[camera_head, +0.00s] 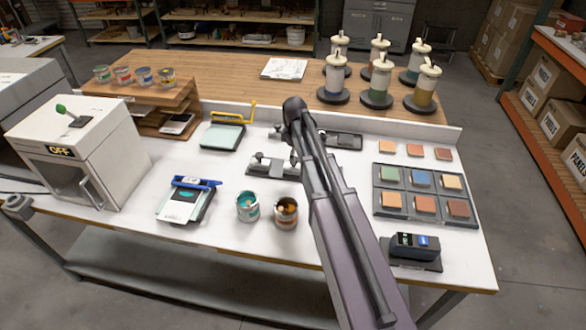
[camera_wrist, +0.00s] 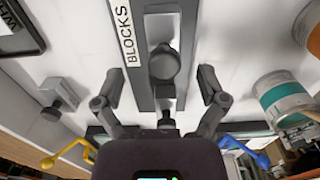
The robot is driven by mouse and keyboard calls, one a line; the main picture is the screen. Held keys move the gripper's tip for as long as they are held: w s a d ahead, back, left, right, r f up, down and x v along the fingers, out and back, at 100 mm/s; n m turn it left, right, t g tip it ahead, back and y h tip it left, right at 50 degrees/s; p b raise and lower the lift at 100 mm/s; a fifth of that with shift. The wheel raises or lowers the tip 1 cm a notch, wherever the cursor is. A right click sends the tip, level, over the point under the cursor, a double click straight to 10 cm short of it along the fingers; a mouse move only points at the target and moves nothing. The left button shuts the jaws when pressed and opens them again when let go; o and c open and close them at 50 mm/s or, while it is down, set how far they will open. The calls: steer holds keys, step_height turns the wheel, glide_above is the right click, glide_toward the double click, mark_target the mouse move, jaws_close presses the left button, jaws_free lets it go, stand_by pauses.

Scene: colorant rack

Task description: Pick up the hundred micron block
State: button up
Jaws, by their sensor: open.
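A dark grey tray labelled BLOCKS (camera_wrist: 125,35) lies below my gripper in the wrist view; it is also on the white bench in the head view (camera_head: 272,171). A grey block with a round dark knob (camera_wrist: 165,62) stands on the tray, between the spread fingers of my gripper (camera_wrist: 158,78). The fingers are open, one on each side of the knob, with gaps visible. Another knobbed block (camera_wrist: 58,92) stands on the bench off the tray, at left in the wrist view. No micron marking is readable. My arm hides most of the gripper in the head view.
Teal (camera_head: 247,206) and brown (camera_head: 286,211) paint cans stand in front of the tray. A sample tray (camera_head: 376,190) with coloured tiles is at right.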

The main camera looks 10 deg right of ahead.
steer(key=shift+f, duration=0.1)
steer(key=shift+s+a+f+b, duration=0.1)
steer(key=shift+s+f+b, duration=0.05)
steer(key=shift+f+b, duration=2.45)
steer(key=shift+r, duration=0.1)
jaws_close()
